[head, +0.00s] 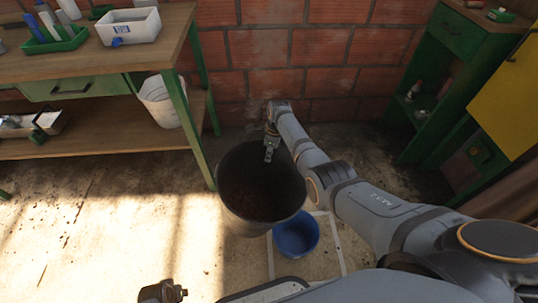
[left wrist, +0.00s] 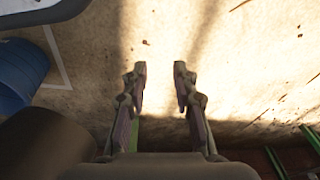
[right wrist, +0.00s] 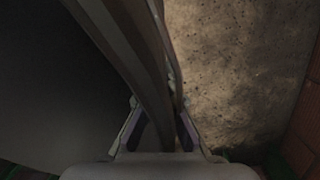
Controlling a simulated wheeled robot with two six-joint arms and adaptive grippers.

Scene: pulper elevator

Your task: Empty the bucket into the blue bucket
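The large grey bucket (head: 241,224) is in the middle of the head view, its mouth facing up toward me and its inside dark. Any contents are hard to make out. My right gripper (head: 270,152) is at its far rim. In the right wrist view the bucket's rim (right wrist: 135,55) runs between the fingers, which are shut on it. The blue bucket (head: 296,235) is on the floor, partly hidden by the grey bucket; it also shows in the left wrist view (left wrist: 20,75). My left gripper (left wrist: 160,70) is open and empty above the floor.
A wooden workbench (head: 90,55) with green legs stands at the left, with a white bucket (head: 160,100) on its lower shelf. A brick wall (head: 300,60) is behind. A green cabinet (head: 440,80) is at the right. Sunlit floor (head: 110,235) at the left is clear.

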